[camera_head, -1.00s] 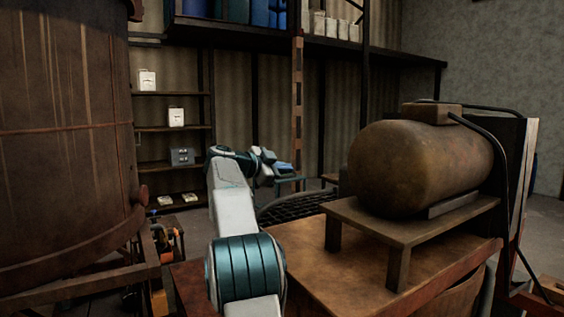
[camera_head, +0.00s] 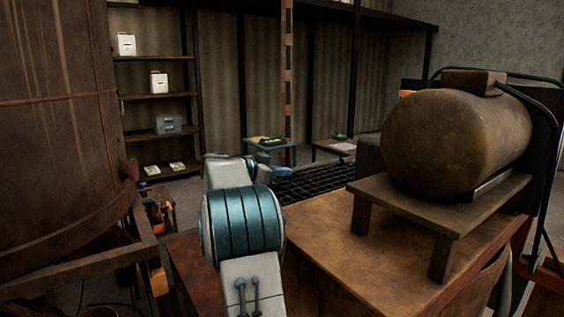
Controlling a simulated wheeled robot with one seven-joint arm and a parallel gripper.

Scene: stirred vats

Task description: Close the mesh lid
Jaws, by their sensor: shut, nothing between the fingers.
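The mesh lid (camera_head: 318,183) is a dark grid just beyond the far edge of the wooden vat top, right of my arm. It looks near level, but I cannot tell whether it is fully down. Its left part is hidden behind my arm. My arm reaches forward from the bottom centre. My gripper (camera_head: 275,171) is at its far end, small and partly hidden, close to the left side of the mesh in the picture. It looks shut and empty. I cannot tell whether it touches the mesh.
A rusty tank (camera_head: 455,143) stands on a wooden stand (camera_head: 405,203) on the vat top (camera_head: 345,255) at right. A large brown vat (camera_head: 60,130) fills the left.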

